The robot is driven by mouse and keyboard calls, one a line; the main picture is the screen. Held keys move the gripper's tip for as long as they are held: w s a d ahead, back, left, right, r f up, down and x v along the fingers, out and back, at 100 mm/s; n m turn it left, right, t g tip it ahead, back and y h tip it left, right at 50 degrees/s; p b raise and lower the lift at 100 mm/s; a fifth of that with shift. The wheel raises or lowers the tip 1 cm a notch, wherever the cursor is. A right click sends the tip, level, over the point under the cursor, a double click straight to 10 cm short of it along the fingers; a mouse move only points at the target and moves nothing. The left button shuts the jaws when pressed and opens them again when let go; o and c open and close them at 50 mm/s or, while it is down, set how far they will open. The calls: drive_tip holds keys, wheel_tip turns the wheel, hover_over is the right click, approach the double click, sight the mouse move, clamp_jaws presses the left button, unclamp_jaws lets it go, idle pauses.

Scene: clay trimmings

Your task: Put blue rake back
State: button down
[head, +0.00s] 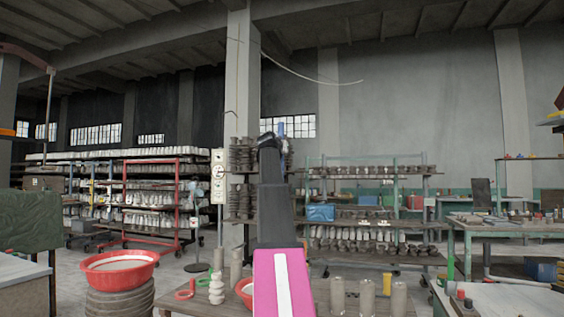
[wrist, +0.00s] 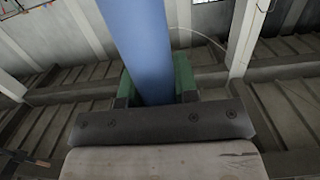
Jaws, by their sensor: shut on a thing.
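The blue rake (wrist: 140,45) shows in the wrist view as a thick, smooth blue handle running up and out of the top of the picture. Its raking end is out of sight. My gripper (wrist: 156,88) is shut on this handle, with one green finger on each side of it. In the head view a small bit of the blue rake (head: 281,129) shows by the top of my raised arm. The fingers cannot be made out there. The wrist view looks up at the ceiling, so the rake is held high, clear of any surface.
A red basin (head: 120,271) stands on stacked dark discs at front left. A low table ahead carries grey cylinders (head: 367,298) and red rings. Shelves of pottery (head: 370,215) stand behind. A work table (head: 490,226) is at right. Some floor (head: 180,275) is open at left.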

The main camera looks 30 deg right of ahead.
sight(282, 162)
drive_tip(key=shift+f, duration=2)
drive_tip(key=shift+f, duration=0.6)
drive_tip(key=c, duration=0.9)
unclamp_jaws()
drive_tip(key=shift+r, duration=0.3)
drive_tip(key=v, duration=1.2)
drive_tip(key=shift+r, duration=0.35)
